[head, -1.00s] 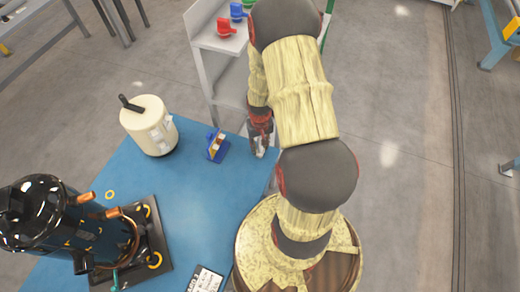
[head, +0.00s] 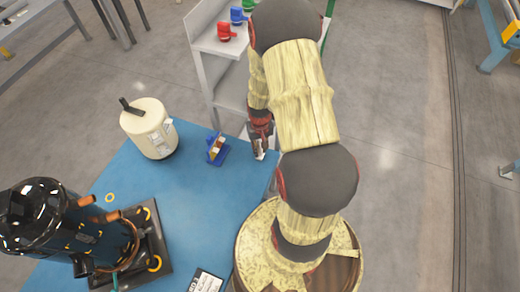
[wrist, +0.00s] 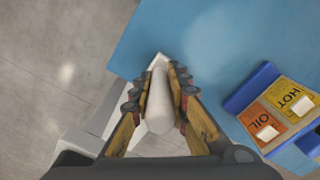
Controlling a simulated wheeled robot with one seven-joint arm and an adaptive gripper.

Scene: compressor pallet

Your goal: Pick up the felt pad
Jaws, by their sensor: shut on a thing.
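My gripper (wrist: 157,95) is shut on a pale, smooth, rounded piece (wrist: 159,105), which I take to be the felt pad. It lies lengthwise between the two fingers in the wrist view. In the head view my gripper (head: 261,140) is at the right edge of the blue table, with a bit of the white piece (head: 260,154) showing below the fingertips. I cannot tell whether the piece touches the table. Most of its sides are hidden by the fingers.
The blue table (head: 190,195) holds a blue holder (head: 217,148) with OIL and HOT labels, close to the gripper's left. A cream tank (head: 149,128) and a black compressor (head: 65,225) stand farther left. A grey cart (head: 228,75) with coloured parts is behind.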

